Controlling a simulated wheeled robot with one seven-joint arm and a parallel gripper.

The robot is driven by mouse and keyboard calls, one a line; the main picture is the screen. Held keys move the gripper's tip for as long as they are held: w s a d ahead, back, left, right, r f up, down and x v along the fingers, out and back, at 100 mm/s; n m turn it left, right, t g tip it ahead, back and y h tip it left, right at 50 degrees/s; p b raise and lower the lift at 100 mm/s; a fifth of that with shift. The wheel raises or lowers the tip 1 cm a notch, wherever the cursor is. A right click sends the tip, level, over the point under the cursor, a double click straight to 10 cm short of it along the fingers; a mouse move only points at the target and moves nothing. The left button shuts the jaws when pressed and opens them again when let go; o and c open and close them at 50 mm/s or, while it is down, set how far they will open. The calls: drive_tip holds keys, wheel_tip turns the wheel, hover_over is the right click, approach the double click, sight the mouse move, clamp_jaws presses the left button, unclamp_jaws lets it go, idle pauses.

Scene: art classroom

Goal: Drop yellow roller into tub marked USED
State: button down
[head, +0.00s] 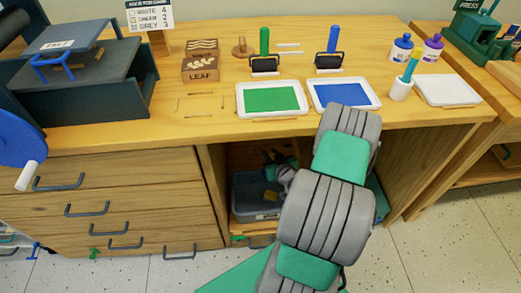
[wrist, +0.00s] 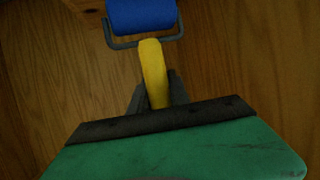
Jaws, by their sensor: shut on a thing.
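The yellow roller's handle (wrist: 153,72) stands between my gripper's fingers (wrist: 157,92) in the wrist view, and my gripper is shut on it. Its blue cylinder (wrist: 142,16) sits in a wire frame beyond the handle, against brown wood. In the head view my arm reaches down into the open cubby under the bench, and my arm hides much of the cubby. A grey-blue tub (head: 252,196) stands in the cubby, below and left of my wrist. A pale label shows low on its front, too small to read.
The cubby's right wall (head: 420,160) and the drawers (head: 120,205) on the left bound the opening. Above, the bench top holds a green ink tray (head: 240,112), a blue ink tray (head: 375,101) and two standing rollers. A teal bin edge (head: 379,200) shows right of my arm.

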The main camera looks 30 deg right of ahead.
wheel_tip(320, 180, down, 6)
drive_tip(key=b, duration=0.4)
drive_tip(key=shift+r, duration=0.1)
drive_tip(key=c, duration=1.1)
unclamp_jaws()
drive_tip(key=shift+c, duration=0.2)
drive_tip(key=p+v, duration=0.1)
drive_tip(key=v, duration=0.7)
drive_tip(key=shift+p, duration=0.35)
drive_tip(key=shift+r, duration=0.1)
